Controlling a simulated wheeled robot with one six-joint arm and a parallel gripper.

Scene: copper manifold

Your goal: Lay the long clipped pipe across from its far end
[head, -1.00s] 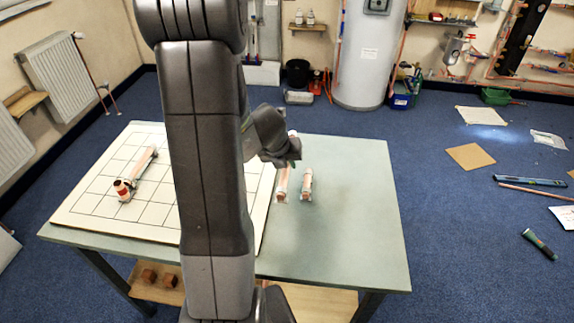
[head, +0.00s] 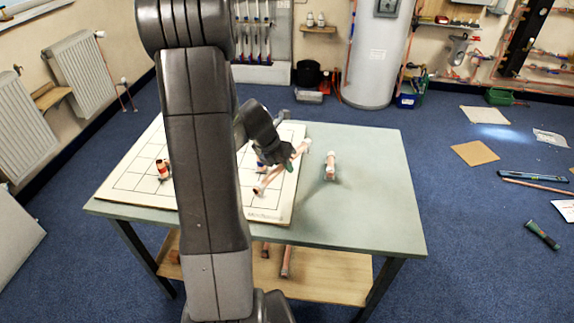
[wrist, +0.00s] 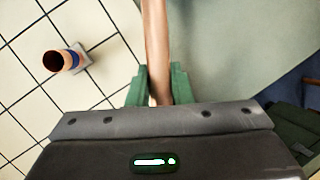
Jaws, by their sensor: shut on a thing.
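My gripper (head: 284,163) is shut on a long copper pipe (head: 267,183), which slants over the right edge of the white gridded board (head: 128,181). In the wrist view the pipe (wrist: 156,40) runs away from between the green fingers (wrist: 158,86); its near part is hidden by the gripper body. Whether the pipe touches the board cannot be told. A copper stub with a blue band (wrist: 62,61) stands on the board, left of the pipe in the wrist view. Another fitting with a red band (head: 163,170) shows on the board beside my arm, which hides much of the board.
A shorter pipe piece (head: 330,168) lies on the green table (head: 370,215), right of the board. The table's right part is otherwise clear. A wooden shelf (head: 335,286) below holds copper pieces. A tall white cylinder (head: 372,60) stands behind the table.

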